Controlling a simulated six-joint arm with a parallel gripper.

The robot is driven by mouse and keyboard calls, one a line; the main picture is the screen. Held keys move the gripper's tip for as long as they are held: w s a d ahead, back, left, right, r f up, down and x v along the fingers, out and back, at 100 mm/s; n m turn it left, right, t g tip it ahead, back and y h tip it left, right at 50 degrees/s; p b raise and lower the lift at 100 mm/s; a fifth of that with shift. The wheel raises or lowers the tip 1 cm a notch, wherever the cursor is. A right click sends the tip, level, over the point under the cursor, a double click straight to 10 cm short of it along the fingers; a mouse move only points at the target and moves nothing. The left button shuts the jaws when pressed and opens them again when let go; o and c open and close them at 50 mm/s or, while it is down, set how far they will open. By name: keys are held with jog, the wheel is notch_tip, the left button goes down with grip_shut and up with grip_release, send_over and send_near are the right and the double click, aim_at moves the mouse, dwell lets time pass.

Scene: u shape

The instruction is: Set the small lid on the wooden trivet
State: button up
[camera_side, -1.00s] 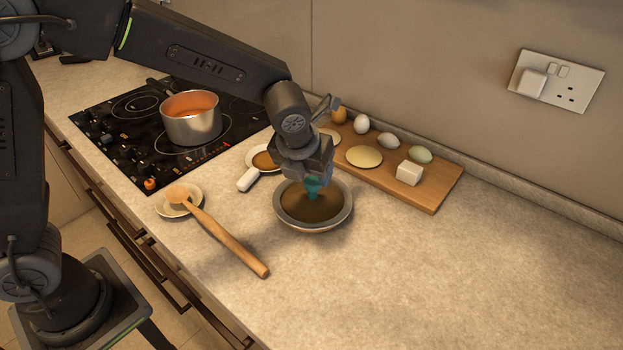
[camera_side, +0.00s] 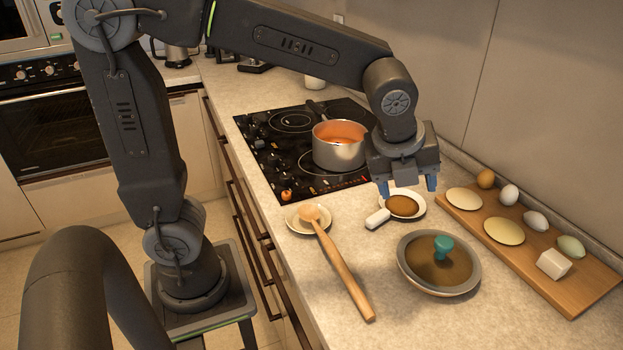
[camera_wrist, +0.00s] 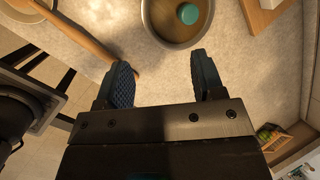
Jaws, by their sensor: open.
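The small lid's teal knob (camera_side: 443,246) stands upright in the middle of a round brown area with a wide grey rim (camera_side: 413,277), on the worktop. I cannot tell whether the brown is the wooden trivet seen through the lid or the inside of a dish. The knob (camera_wrist: 188,14) and the rim (camera_wrist: 153,36) also show in the wrist view, cut by its top edge. My gripper (camera_side: 407,188) is open and empty, raised above the worktop and apart from the knob. Its spread fingers (camera_wrist: 161,79) show nothing held between them.
A wooden board (camera_side: 583,300) with eggs, pale discs and a white block lies at right. A wooden spoon (camera_side: 345,275) rests on a small plate. A white-handled item (camera_side: 377,219) and saucer lie below my gripper. A pot (camera_side: 338,154) stands on the hob (camera_side: 260,160).

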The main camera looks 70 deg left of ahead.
jog(key=s+a+n, duration=0.3)
jog(key=s+n, duration=0.4)
jog(key=n, duration=0.5)
jog(key=s+a+n+t, duration=0.1)
jog(key=s+a+n, duration=0.2)
jog(key=s+n, duration=0.4)
jog(key=n, duration=0.4)
jog(key=shift+s+a+n+h, duration=0.2)
jog(key=shift+s+n+h, duration=0.05)
jog(key=shift+n+h, duration=0.15)
